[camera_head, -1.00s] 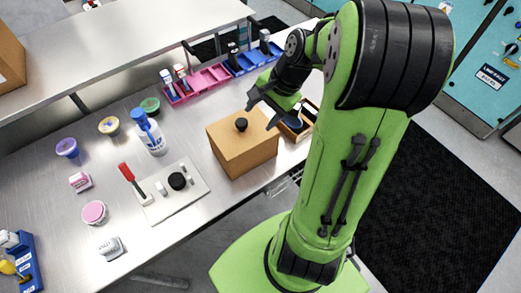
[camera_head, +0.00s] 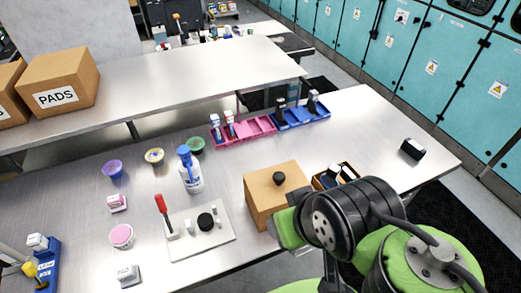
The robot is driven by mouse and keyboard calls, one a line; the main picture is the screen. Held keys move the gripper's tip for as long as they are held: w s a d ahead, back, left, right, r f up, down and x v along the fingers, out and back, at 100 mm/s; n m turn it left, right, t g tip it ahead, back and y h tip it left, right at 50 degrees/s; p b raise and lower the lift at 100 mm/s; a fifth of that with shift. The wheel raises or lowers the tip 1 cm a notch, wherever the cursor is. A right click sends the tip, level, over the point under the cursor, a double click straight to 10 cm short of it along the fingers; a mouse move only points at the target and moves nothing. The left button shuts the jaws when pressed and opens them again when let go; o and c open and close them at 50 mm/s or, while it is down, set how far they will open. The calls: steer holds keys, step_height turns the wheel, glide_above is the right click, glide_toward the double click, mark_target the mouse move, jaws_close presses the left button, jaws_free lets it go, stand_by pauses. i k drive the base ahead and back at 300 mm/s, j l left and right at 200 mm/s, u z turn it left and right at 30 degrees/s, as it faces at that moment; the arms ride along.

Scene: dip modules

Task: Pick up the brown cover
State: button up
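The brown cover (camera_head: 268,200) is a box-like shape with a black knob (camera_head: 278,178) on top. It sits upright on the steel table (camera_head: 330,150), right of the white board. My black and green arm fills the lower right and overlaps the cover's lower right side. I cannot see my gripper's fingers, so I cannot tell how they stand to the cover. The knob is in clear view with nothing on it. What is under the cover is hidden.
A small open brown box (camera_head: 322,183) with items stands just right of the cover. A white board (camera_head: 187,243) with a red-handled tool and a black puck lies to its left. Pink (camera_head: 254,128) and blue (camera_head: 300,116) trays stand behind. A black box (camera_head: 412,149) lies far right.

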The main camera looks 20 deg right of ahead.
mark_target(265, 189)
steer(key=k+l+u, duration=0.1)
steer(key=u, duration=0.3)
steer(key=k+l+u, duration=0.1)
steer(key=u, duration=0.3)
steer(key=k+l+u, duration=0.1)
steer(key=u, duration=0.3)
